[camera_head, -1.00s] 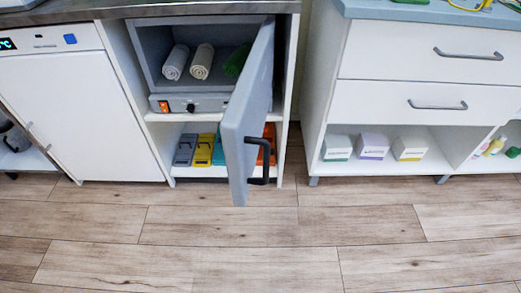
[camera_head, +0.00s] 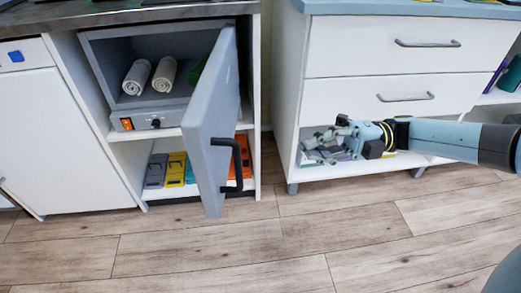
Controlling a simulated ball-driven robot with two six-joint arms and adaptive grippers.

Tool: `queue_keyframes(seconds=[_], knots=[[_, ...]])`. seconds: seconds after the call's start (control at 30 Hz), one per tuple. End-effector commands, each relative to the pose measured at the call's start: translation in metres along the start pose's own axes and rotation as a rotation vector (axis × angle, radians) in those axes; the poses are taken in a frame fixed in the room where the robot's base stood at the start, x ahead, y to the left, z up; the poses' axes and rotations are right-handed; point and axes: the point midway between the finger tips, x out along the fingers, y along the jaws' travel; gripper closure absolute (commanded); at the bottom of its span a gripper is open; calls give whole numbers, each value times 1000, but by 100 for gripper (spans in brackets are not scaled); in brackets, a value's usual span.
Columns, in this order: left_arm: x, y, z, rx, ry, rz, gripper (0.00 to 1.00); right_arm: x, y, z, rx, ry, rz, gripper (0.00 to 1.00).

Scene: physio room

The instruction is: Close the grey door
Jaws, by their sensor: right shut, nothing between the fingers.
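The grey door (camera_head: 213,125) stands wide open in the head view, hinged at the right side of a grey box cabinet (camera_head: 97,57). Its black handle (camera_head: 231,160) is on the door's lower right face. Inside the cabinet are two white rolled towels (camera_head: 151,75) and a green one (camera_head: 197,72), partly hidden by the door. My right gripper (camera_head: 311,143) is shut and empty, to the right of the door and clear of the handle, in front of the white drawer unit's lower shelf. My left gripper is not in view.
A front panel with an orange switch (camera_head: 127,124) lies under the cabinet opening. Coloured cases (camera_head: 176,170) stand on the shelf below. The white drawer unit (camera_head: 390,60) stands to the right. The wooden floor (camera_head: 240,250) in front is clear.

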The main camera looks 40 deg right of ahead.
Motion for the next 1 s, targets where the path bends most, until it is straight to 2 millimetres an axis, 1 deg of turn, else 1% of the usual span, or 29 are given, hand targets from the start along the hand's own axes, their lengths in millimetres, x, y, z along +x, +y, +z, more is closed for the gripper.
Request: queue_keyframes(seconds=[0.03, 0.1, 0.2, 0.27, 0.33, 0.47, 0.8, 0.9, 1.0], knots=[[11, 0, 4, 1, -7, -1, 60, -7, 7, -4, -62, 109, -42, 100], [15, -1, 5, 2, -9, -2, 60, -14, 18, -8, -115, 207, -81, 100], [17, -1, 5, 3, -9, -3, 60, -18, 28, -10, -147, 266, -111, 100], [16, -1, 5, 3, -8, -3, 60, -16, 30, -11, -153, 277, -115, 100], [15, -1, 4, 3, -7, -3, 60, -10, 30, -13, -154, 278, -113, 100], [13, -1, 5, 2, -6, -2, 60, 11, 28, -19, -153, 276, -110, 100], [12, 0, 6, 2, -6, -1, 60, 80, 18, -37, -152, 272, -107, 100], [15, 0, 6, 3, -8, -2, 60, 94, 17, -26, -153, 271, -108, 100], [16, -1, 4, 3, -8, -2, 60, 103, 17, -20, -151, 270, -110, 100]])
